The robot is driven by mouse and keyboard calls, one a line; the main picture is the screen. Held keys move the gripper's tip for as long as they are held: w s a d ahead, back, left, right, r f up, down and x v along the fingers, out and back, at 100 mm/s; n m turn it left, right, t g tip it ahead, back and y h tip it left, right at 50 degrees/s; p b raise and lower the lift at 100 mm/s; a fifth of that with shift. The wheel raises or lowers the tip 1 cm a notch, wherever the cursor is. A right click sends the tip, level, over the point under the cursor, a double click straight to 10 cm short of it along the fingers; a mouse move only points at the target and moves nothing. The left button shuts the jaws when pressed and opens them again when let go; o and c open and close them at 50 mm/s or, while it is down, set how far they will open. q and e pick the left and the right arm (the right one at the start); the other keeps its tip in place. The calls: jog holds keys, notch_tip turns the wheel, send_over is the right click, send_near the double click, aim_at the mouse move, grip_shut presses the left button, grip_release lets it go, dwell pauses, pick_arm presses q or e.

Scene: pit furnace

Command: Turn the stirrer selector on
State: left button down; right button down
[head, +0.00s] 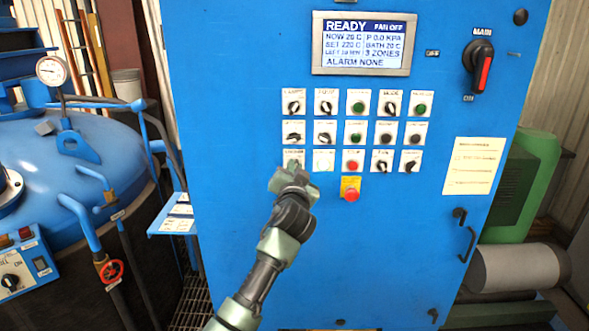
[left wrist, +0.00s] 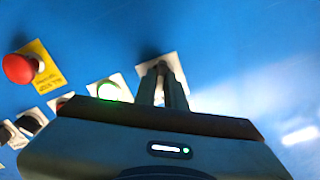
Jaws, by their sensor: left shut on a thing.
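The blue cabinet (head: 240,230) carries rows of selectors and buttons. At the left end of the lowest full row is a selector on a white plate (head: 293,154); its label is too small to read surely. My left gripper (head: 293,168) is at this selector, with its fingers shut on the knob. In the left wrist view my left gripper's fingers (left wrist: 161,82) reach the white selector plate (left wrist: 150,67). The fingers hide most of the knob, so its pointing direction cannot be told. My right gripper is in neither view.
A lit white-green button (head: 324,160) is just right of the held selector. A red mushroom button (head: 351,194) on a yellow plate sits below the row. A display (head: 364,44) reads READY, FAN OFF. A black-and-red main switch (head: 480,65) is at upper right.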

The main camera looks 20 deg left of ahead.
pick_arm(q)
jog(key=shift+f, duration=0.15)
jog(key=c, duration=1.5)
grip_release()
jog(key=b+v, duration=0.2)
jog(key=v, duration=0.6)
jog(key=shift+b, duration=0.35)
jog(key=shift+w, duration=0.1)
